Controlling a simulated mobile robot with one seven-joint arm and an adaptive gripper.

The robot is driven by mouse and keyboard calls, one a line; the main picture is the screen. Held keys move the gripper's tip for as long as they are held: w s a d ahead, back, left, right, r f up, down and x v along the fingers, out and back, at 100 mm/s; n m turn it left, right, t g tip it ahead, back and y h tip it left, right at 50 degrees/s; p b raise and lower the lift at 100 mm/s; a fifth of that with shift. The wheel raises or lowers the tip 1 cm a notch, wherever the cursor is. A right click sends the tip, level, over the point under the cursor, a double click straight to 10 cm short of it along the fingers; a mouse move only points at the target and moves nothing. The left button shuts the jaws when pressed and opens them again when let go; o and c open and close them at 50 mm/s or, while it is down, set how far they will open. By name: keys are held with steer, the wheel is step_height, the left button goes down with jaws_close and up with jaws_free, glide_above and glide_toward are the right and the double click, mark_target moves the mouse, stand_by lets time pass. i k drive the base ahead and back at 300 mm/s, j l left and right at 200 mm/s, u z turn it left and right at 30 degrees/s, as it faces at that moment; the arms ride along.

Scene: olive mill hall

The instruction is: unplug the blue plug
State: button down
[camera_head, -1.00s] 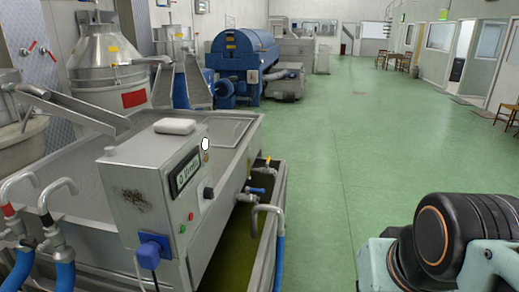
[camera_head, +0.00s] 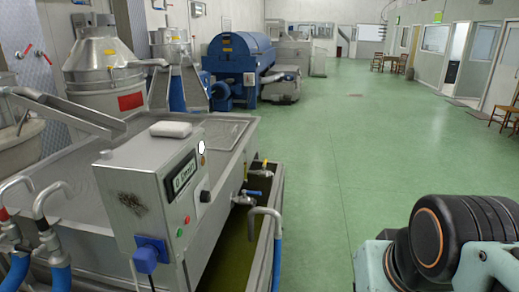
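The blue plug (camera_head: 146,258) sits in a blue socket (camera_head: 152,243) low on the front of a grey metal control box (camera_head: 140,199). A dark cable hangs down from the plug. The box stands on the near edge of a steel tank at the left. My arm shows at the lower right as a black joint with an orange ring and pale teal links, well apart from the plug. My gripper is out of the picture.
The steel tank (camera_head: 222,135) fills the left side, with taps and a bent pipe (camera_head: 264,212) with a blue hose along its right side. Hoses with metal elbows (camera_head: 52,190) stand at the lower left. The green floor (camera_head: 350,180) is clear in the middle and right.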

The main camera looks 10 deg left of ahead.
mark_target(144, 260)
steer(key=u, duration=1.6)
steer(key=i+l+u, duration=0.2)
steer(key=i+l, duration=0.3)
steer(key=j+z, duration=0.15)
steer(key=j, duration=0.35)
